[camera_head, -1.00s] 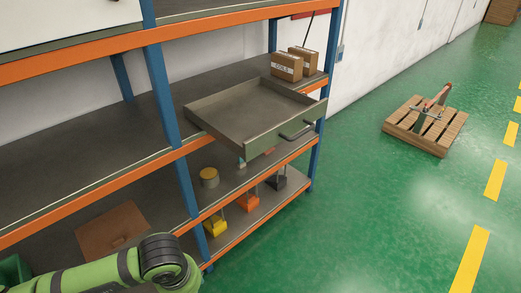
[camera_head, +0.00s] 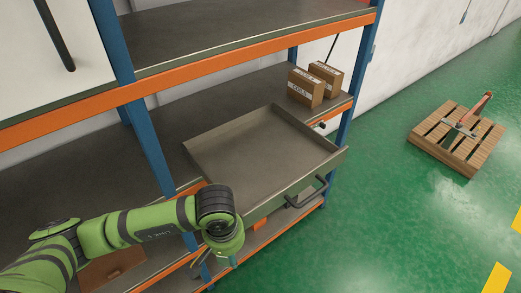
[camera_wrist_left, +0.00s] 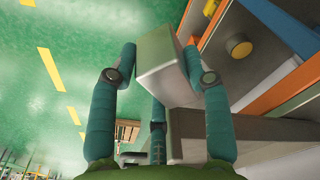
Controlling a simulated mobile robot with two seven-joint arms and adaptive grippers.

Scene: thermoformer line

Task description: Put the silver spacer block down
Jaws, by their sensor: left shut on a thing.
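The silver spacer block (camera_wrist_left: 160,62) is a pale grey block between the teal fingers of my left gripper (camera_wrist_left: 158,60) in the left wrist view. The gripper is shut on it, and the block is held in the air. In the head view my green left arm reaches in from the left, its wrist in front of the near left corner of an open grey drawer (camera_head: 262,155). The block and most of the hand are hidden there. The drawer's visible floor is empty. My right gripper is in neither view.
The drawer juts from a blue and orange shelf rack; its black handle (camera_head: 307,192) faces the aisle. Two cardboard boxes (camera_head: 306,88) stand behind the drawer. A wooden pallet (camera_head: 457,138) lies on the open green floor. A yellow round object (camera_wrist_left: 238,46) sits on a shelf.

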